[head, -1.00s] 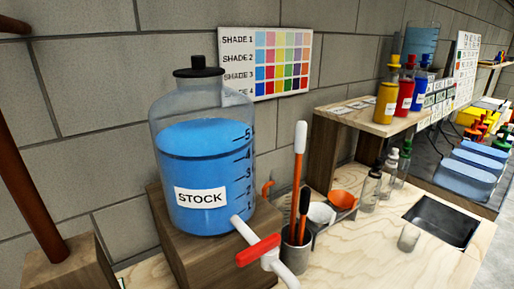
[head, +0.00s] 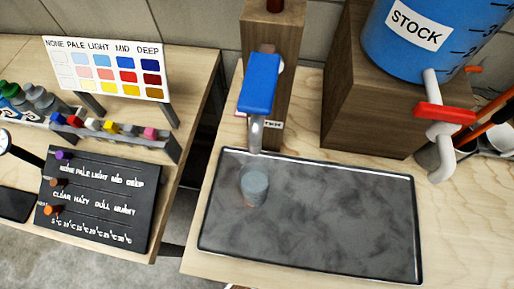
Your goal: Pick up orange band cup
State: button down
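A small grey, translucent cup (head: 254,186) stands on the dark grey tray (head: 412,235) toward its left end. A trace of orange shows low on the cup, near its base; a full band is not clear from this angle. The cup is below and slightly in front of a tap with a blue handle (head: 259,84), mounted on a wooden post. My gripper is not in view.
The blue STOCK jar (head: 385,50) with a red-handled spigot (head: 443,114) stands on a wooden block at the right. At left, another bench holds a colour chart (head: 108,68), a rack of coloured pegs (head: 110,130) and a black slider board (head: 98,200). A gap separates the benches. Most of the tray is bare.

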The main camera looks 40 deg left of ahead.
aim_at(255, 178)
jog(key=u, duration=1.05)
jog(key=k+j, duration=0.6)
jog(key=j, duration=0.25)
jog(key=i+j, duration=0.35)
jog(key=i+z, duration=0.05)
